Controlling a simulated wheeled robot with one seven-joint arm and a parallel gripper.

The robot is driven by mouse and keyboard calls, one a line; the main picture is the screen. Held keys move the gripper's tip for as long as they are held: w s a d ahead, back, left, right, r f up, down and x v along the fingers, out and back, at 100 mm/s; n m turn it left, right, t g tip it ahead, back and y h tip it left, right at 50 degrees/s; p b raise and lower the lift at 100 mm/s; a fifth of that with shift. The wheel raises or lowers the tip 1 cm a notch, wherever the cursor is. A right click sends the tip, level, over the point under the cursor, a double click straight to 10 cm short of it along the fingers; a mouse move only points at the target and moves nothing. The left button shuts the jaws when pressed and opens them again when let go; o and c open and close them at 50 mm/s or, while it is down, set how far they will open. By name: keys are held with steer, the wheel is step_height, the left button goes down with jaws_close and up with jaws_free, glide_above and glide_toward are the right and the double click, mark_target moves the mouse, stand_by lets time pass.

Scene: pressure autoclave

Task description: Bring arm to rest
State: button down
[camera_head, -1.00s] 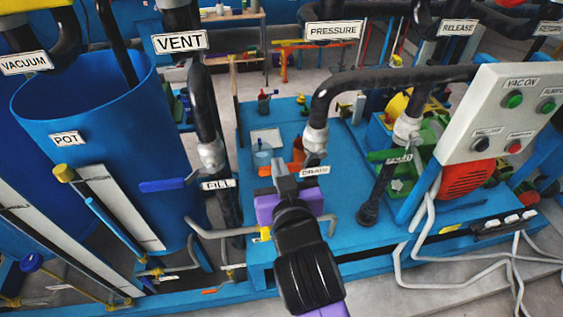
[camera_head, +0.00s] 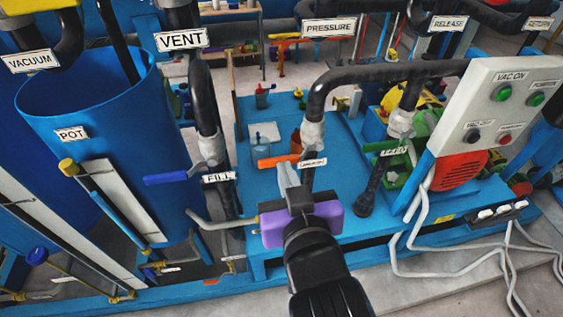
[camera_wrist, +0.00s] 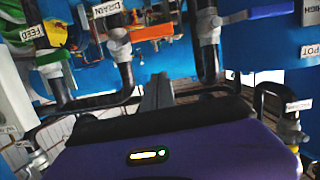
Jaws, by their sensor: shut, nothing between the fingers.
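My gripper (camera_head: 289,180) is in the middle of the head view, in front of the blue machine base (camera_head: 262,190). Its purple body is at the end of my black arm, which rises from the bottom edge. The grey fingers are together, with nothing between them. In the wrist view the purple body fills the bottom, and the fingers (camera_wrist: 157,95) point away toward the pipes. The fingers are close to the drain pipe in the head view; I cannot tell whether they touch anything.
The blue pot (camera_head: 105,130) stands at left, with the blue fill valve handle (camera_head: 166,178) beside it. An orange handle (camera_head: 279,160) is just beyond the fingers. A control panel (camera_head: 500,110) and a red motor (camera_head: 459,171) stand at right. White cables lie on the floor at lower right.

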steer(key=shift+s+d+r, duration=0.1)
steer(key=shift+s+r, duration=0.05)
steer(key=shift+s, duration=0.3)
step_height(320, 180, up, 4)
steer(key=s+n+t+y, duration=0.1)
steer(key=t+y, duration=0.1)
steer(key=s+d+f+m+h, duration=0.1)
steer(key=s+d+f+h, duration=0.1)
steer(key=s+d+f, duration=0.4)
steer(key=s+d+f+m+g+h+b, duration=0.1)
steer(key=s+d+f, duration=0.4)
steer(key=s, duration=0.8)
steer(key=s+d+f+m+h, duration=0.2)
steer(key=s+d+f, duration=0.4)
steer(key=s+d, duration=0.4)
steer(key=shift+s+d+f+g+h, duration=0.15)
steer(key=shift+d+f+g+h, duration=0.2)
steer(key=shift+d+h, duration=0.2)
